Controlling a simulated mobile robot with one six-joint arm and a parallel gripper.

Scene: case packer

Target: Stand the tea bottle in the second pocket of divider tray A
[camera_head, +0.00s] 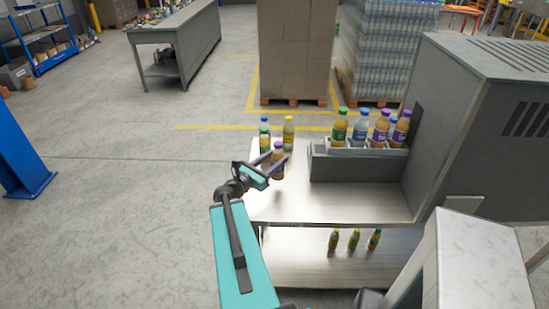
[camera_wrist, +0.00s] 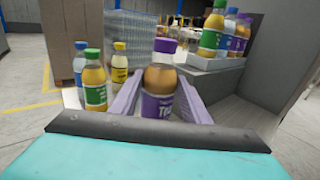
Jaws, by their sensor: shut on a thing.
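The tea bottle (camera_wrist: 159,95), amber with a purple cap and a purple label, stands upright between the two fingers of my gripper (camera_wrist: 160,104), which is shut on it. In the head view the bottle (camera_head: 278,158) is at the left part of the steel table, with my gripper (camera_head: 271,163) around it. Whether its base touches the table is unclear. A pale divider tray (camera_head: 337,151) sits on a raised grey block to the right, holding several bottles with green, blue and purple caps. No letter on the tray is readable, and its pockets are mostly hidden.
Green-, blue- and yellow-capped bottles (camera_wrist: 94,85) stand to the left of my gripper. The steel table (camera_head: 345,205) is bare in front of the grey block. A large grey machine (camera_head: 475,130) closes off the right side. Small bottles (camera_head: 354,240) stand on the lower shelf.

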